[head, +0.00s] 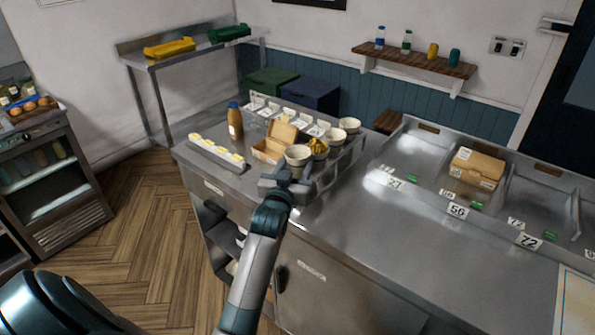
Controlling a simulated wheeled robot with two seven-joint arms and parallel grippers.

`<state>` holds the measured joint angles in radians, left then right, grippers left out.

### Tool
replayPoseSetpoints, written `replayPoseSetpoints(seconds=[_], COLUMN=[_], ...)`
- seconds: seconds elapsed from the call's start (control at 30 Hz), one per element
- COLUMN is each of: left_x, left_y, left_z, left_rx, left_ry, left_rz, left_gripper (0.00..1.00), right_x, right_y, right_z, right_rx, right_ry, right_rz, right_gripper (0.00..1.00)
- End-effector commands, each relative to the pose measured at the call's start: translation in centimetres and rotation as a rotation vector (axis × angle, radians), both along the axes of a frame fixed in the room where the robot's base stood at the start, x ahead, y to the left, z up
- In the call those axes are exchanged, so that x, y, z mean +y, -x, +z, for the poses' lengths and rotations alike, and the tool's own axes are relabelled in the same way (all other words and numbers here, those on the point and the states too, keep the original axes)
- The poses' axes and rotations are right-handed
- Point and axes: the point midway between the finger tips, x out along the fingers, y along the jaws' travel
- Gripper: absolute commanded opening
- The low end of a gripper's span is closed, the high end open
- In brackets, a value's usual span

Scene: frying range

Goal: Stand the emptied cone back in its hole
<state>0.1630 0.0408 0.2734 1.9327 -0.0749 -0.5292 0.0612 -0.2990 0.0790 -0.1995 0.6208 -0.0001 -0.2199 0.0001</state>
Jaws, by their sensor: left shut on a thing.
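My left gripper (291,176) is at the front edge of the steel counter, shut on a pale cone (298,155) whose open rim faces up. The fingers partly hide its lower part. Just behind and right of it stands a cone filled with yellow fries (318,147). Two more pale cones, a middle one (333,136) and a far one (349,125), stand in a row behind that. The hole under the held cone is hidden, and I cannot tell whether its tip is in it. My right gripper is not in view.
An open brown carton (272,147) is left of the cones, with a brown sauce bottle (235,121) and a tray of pale blocks (217,152) further left. Labelled metal bins (295,120) stand behind. The right-hand steel counter (380,240) is clear in front; a closed carton (472,168) sits beyond.

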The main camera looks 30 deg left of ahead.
Motion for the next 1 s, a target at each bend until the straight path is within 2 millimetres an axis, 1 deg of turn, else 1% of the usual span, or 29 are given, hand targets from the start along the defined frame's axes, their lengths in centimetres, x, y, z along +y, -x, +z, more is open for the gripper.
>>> replayPoseSetpoints(seconds=[0.2,0.3,0.57,0.73,0.77,0.8,0.83,1.0], left_x=[0.0,0.0,0.0,0.0,0.0,0.0,0.0,0.0], left_y=[0.0,0.0,0.0,0.0,0.0,0.0,0.0,0.0], left_z=[-2.5,-3.2,-3.2,-3.6,-3.5,-3.5,-3.5,-3.5], left_rx=[0.004,0.002,0.000,0.001,0.000,0.001,0.001,0.001], left_ry=[0.001,0.001,0.000,0.000,0.000,0.000,0.000,0.000], left_rz=[0.000,0.000,0.000,0.000,0.000,0.000,0.000,0.000], left_gripper=[0.00,0.00,0.00,0.00,0.54,0.63,0.65,0.65], right_x=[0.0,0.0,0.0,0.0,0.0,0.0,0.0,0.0], right_y=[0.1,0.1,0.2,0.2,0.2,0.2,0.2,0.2], right_z=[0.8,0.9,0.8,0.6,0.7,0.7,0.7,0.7], right_rx=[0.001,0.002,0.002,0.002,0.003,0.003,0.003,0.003], right_ry=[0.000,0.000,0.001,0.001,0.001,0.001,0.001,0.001], right_rz=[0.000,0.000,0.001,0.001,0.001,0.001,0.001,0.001], right_gripper=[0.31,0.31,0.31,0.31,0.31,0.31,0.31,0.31])
